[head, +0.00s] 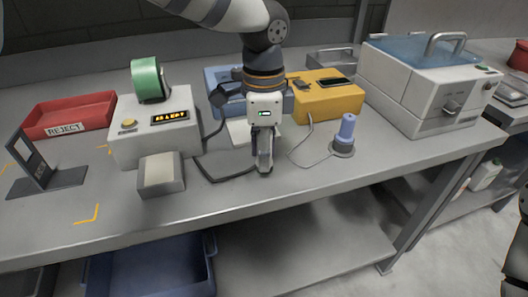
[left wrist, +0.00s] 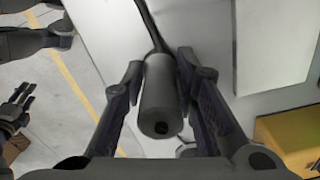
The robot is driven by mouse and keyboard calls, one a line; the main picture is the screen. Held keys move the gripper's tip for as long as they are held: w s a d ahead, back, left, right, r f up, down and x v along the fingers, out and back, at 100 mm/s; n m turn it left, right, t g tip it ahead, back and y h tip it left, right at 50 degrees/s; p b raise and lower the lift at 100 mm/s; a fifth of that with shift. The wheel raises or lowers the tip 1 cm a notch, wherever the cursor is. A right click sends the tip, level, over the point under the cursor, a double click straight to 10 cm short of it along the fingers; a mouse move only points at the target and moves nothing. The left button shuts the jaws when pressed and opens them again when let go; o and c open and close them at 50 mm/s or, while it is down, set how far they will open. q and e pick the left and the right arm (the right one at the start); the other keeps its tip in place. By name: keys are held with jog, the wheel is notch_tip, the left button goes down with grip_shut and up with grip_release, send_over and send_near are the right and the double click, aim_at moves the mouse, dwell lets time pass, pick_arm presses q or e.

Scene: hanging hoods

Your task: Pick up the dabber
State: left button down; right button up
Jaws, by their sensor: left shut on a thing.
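My left gripper (head: 264,166) is low over the middle of the grey bench. In the left wrist view its fingers (left wrist: 158,72) are shut on a dark grey cylinder (left wrist: 160,100) with a black cable at its far end. The fingers hide most of this cylinder in the head view. A blue cylinder (head: 347,127) stands upright in a round grey holder (head: 343,149), to the right of my left gripper and apart from it. I cannot tell by looks which of the two is the dabber. My right gripper (left wrist: 17,108) shows small at the left wrist view's left edge; its opening is unclear.
A label printer (head: 180,138) with a green roll and a grey-white block (head: 160,174) stand to the left. Yellow (head: 330,100) and blue (head: 222,80) units stand behind. A lidded machine (head: 420,95) is at right, a red reject tray (head: 68,117) far left.

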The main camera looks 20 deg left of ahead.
pick_arm(q)
jog(key=r, duration=0.3)
jog(key=shift+s+d+r, duration=0.1)
jog(key=shift+s+r, duration=0.1)
jog(key=shift+r, duration=0.2)
jog(key=s+d+r, duration=0.2)
jog(key=s+r, duration=0.2)
jog(key=s, duration=0.2)
jog(key=s+d+r+p, duration=0.1)
jog(key=s+r, duration=0.3)
jog(key=s, duration=0.3)
jog(key=shift+d+r, duration=0.35)
jog(key=shift+r, duration=0.05)
jog(key=c, duration=1.9)
grip_release()
jog(key=shift+c, duration=1.4)
pick_arm(e)
jog(key=shift+w+a+r+t, duration=0.1)
jog(key=shift+w+r+t, duration=0.3)
jog(key=shift+w+r, duration=0.55)
